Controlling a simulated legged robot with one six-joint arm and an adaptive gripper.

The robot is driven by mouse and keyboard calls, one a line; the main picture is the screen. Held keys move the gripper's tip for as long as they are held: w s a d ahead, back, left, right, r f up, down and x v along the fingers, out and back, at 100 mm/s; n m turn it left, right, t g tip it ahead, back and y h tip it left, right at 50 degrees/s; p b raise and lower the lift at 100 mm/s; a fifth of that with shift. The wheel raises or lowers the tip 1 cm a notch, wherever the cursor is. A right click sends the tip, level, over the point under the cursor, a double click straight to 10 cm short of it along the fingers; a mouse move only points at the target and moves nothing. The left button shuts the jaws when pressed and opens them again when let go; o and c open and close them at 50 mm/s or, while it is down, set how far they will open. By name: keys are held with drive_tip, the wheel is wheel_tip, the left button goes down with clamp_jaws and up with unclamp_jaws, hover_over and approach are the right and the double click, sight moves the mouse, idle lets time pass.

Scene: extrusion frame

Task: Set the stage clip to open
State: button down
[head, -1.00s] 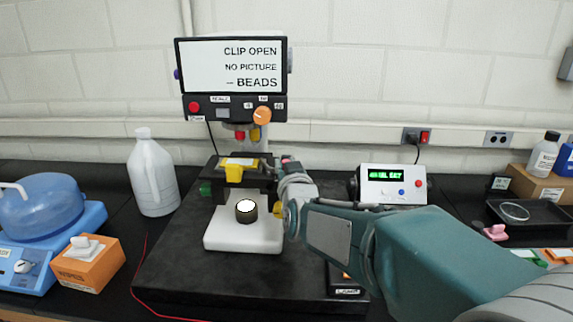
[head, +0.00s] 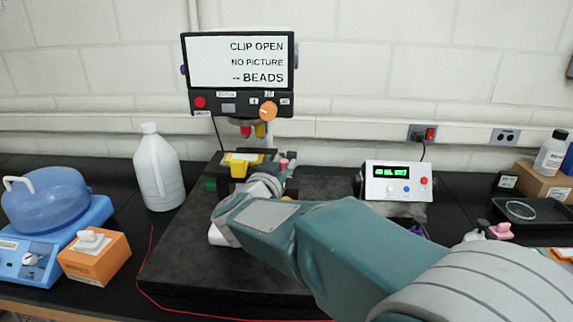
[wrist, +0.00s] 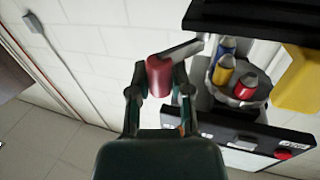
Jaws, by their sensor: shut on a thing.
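The microscope's stage (head: 238,168) stands in the middle of the bench, with a yellow part (head: 243,158) on top. In the wrist view my gripper (wrist: 160,84) is shut around a red cylindrical knob (wrist: 159,75), and a dark bar runs from it to the upper right. This looks like the stage clip's knob; a small pink piece also shows by the stage in the head view (head: 284,162). The screen (head: 238,62) reads "CLIP OPEN", "NO PICTURE" and "-- BEADS".
Objective barrels (wrist: 232,80) hang close to the right of my gripper in the wrist view. A white jug (head: 158,172) and an orange box (head: 93,257) stand left. A white display box (head: 397,184) stands right. The dark slab's (head: 185,260) front left is clear.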

drive_tip(key=shift+s+a+m+g+h, duration=0.15)
drive_tip(key=shift+m+g+h, duration=0.15)
drive_tip(key=shift+m+h, duration=0.25)
drive_tip(key=shift+a+m+g+h, duration=0.15)
drive_tip(key=shift+m+g+h, duration=0.2)
drive_tip(key=shift+h, duration=0.4)
drive_tip(key=c, duration=0.5)
unclamp_jaws()
drive_tip(key=shift+c, duration=0.2)
drive_tip(key=v, duration=1.2)
drive_tip(key=shift+a+f, duration=0.15)
